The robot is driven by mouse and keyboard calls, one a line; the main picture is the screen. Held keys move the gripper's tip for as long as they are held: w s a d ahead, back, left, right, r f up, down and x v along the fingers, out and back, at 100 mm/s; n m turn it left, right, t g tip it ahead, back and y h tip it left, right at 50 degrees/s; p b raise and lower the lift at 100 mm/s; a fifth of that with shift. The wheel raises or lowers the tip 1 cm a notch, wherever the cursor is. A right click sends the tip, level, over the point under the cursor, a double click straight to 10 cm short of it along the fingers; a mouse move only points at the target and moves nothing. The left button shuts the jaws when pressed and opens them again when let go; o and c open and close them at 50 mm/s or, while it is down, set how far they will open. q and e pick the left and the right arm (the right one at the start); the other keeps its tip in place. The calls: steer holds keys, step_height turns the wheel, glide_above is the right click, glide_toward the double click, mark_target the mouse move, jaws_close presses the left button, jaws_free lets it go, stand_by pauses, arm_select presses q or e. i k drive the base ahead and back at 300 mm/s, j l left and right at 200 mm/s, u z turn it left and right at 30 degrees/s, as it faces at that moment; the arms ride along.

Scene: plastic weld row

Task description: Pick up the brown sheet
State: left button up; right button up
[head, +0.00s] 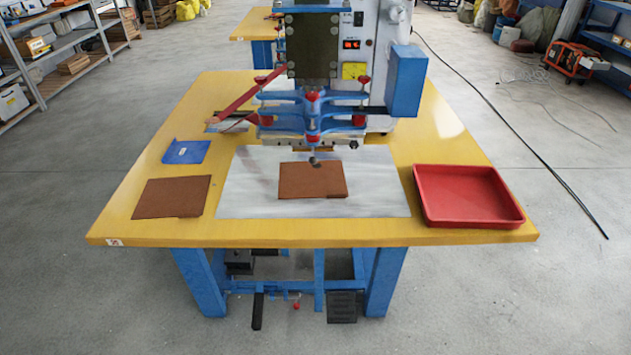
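Two brown sheets show in the head view. One brown sheet (172,198) lies flat on the left front of the yellow table (300,232). The other brown sheet (312,182) lies on the white plate (245,195) below the head of the welding machine (315,105). The machine's tip hangs over the far edge of this second sheet; I cannot tell whether it touches. Neither of my grippers is in view.
A red tray (468,222) stands at the table's right front and looks empty. A blue piece (186,152) lies behind the left brown sheet. The machine's blue box (405,80) juts out at the right. Shelves (60,50) stand far left. A dark cable (530,145) crosses the floor.

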mark_target(325, 179)
steer(key=i+l+u, duration=0.1)
steer(key=l+u, duration=0.3)
steer(key=i+l+u, duration=0.1)
steer(key=l+u, duration=0.15)
steer(key=u, duration=0.15)
steer(key=l+u, duration=0.65)
steer(key=u, duration=0.2)
